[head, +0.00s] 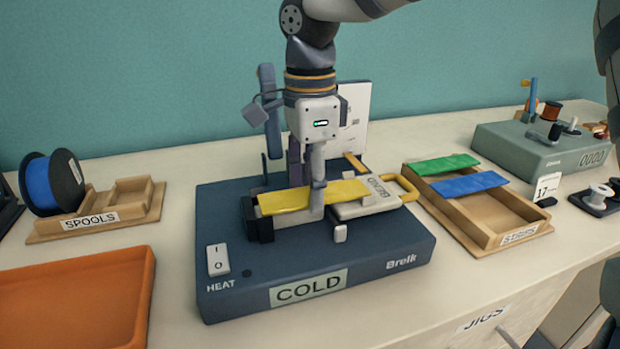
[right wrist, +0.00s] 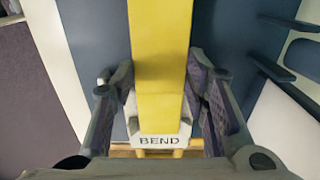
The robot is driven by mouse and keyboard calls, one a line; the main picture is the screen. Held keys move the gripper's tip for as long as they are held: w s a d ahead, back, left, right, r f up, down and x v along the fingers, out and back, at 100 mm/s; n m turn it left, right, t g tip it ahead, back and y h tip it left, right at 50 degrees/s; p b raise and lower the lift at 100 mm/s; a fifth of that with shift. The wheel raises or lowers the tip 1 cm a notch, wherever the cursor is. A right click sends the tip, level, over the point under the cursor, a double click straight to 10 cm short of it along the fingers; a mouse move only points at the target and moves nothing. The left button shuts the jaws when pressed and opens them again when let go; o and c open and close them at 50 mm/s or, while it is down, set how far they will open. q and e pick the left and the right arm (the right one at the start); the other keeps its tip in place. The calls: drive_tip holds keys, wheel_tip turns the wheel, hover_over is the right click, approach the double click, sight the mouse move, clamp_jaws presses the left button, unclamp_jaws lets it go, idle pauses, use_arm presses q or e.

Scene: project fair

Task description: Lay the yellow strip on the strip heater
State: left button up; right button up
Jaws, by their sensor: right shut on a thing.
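The yellow strip (head: 285,200) lies lengthwise over the bar of the dark blue strip heater (head: 400,246), which bears a COLD label. My right gripper (head: 317,200) comes down from above and is shut on the strip near its middle. In the right wrist view the yellow strip (right wrist: 160,90) runs between the two fingers, above a pale block marked BEND (right wrist: 160,140). I cannot tell whether the strip fully rests on the heater or is held just above it. The left gripper is not in view.
The STRIPS tray (head: 478,243) at the right holds a green strip (head: 442,164) and a blue strip (head: 469,183). A SPOOLS tray (head: 145,212) with a blue spool (head: 52,183) and an orange tray (head: 145,300) are at the left. A HEAT switch (head: 218,260) sits on the heater's front left.

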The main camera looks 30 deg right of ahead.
drive_tip(key=shift+f, duration=0.15)
drive_tip(key=o, duration=1.2)
wheel_tip(320, 180, up, 12)
